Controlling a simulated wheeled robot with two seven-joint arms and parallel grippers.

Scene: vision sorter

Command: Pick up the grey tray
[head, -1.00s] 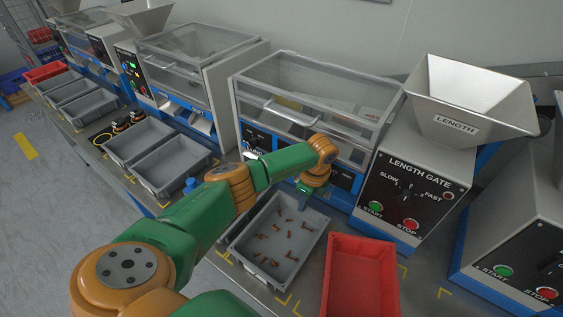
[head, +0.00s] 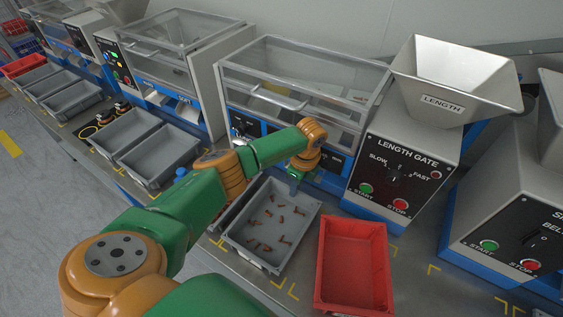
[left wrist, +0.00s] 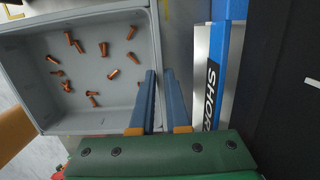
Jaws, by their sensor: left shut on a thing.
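The grey tray (head: 247,226) sits on the bench in front of the clear-lidded machine, and several copper-coloured screw-like parts lie in it. My left gripper (head: 295,184) is at the tray's far edge. In the left wrist view the two blue fingers (left wrist: 161,95) straddle the wall of the grey tray (left wrist: 118,102), one inside and one outside, shut on it. The fingertips are partly hard to see in the head view. My right gripper is in neither view.
A red tray (head: 352,262) stands close to the right of the grey one. The length gate machine (head: 400,165) is behind it. Two more grey trays (head: 160,155) are to the left, and a blue bottle top (head: 181,173) shows beside my arm. Yellow corner marks lie on the bench.

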